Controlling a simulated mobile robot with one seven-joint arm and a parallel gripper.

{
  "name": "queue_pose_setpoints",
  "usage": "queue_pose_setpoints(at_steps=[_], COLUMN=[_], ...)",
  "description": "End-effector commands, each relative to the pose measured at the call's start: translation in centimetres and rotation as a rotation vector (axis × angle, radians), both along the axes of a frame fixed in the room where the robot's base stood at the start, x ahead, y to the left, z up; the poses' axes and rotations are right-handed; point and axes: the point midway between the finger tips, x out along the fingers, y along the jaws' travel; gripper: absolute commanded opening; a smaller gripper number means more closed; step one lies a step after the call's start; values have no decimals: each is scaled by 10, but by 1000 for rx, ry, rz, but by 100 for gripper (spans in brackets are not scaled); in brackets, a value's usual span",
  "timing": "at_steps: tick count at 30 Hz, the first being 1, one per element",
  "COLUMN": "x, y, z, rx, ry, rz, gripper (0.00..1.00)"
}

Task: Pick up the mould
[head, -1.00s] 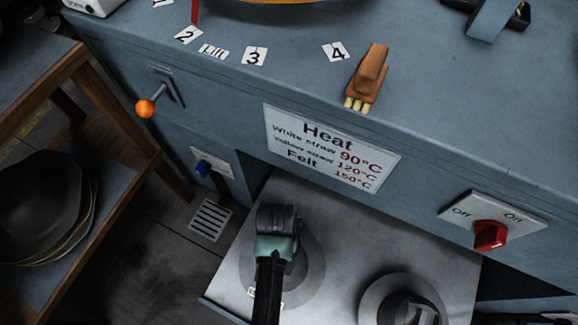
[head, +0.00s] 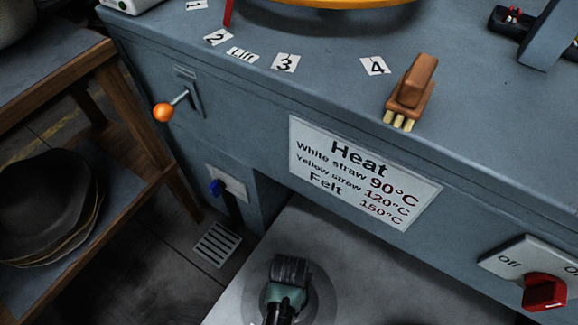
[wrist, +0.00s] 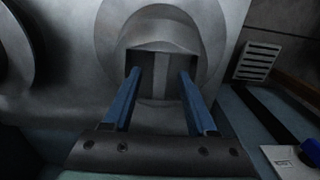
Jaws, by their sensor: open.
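A round grey disc-shaped mould (head: 325,298) lies on the pale metal plate low in the head view, largely hidden by my arm end. In the wrist view the mould (wrist: 113,28) has a raised block with a ridge in its middle. My gripper (wrist: 160,73) is open there, its two blue fingers pointing at this block, one towards each side, with nothing held between them. I cannot tell whether the fingers touch it. In the head view the gripper (head: 287,285) is over the disc, its fingertips hidden.
A second dark round piece (wrist: 15,55) is at the wrist view's left edge. The blue-grey bench (head: 240,150) rises behind the plate, with an orange-knobbed lever (head: 164,112), a blue knob (head: 216,187) and a red switch (head: 543,292). A wooden shelf (head: 130,130) holds dark felt shapes.

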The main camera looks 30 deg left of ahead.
Motion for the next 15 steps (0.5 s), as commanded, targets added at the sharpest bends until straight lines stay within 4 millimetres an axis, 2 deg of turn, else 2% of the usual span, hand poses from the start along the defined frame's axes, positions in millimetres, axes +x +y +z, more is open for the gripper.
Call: queue_pose_setpoints(at_steps=[1,8,15], x=[0,1,1], y=[0,0,0], z=[-7,-6,-6], rx=[1,1,1], ry=[-1,-2,-2], rz=[0,0,0], gripper=[57,57,14])
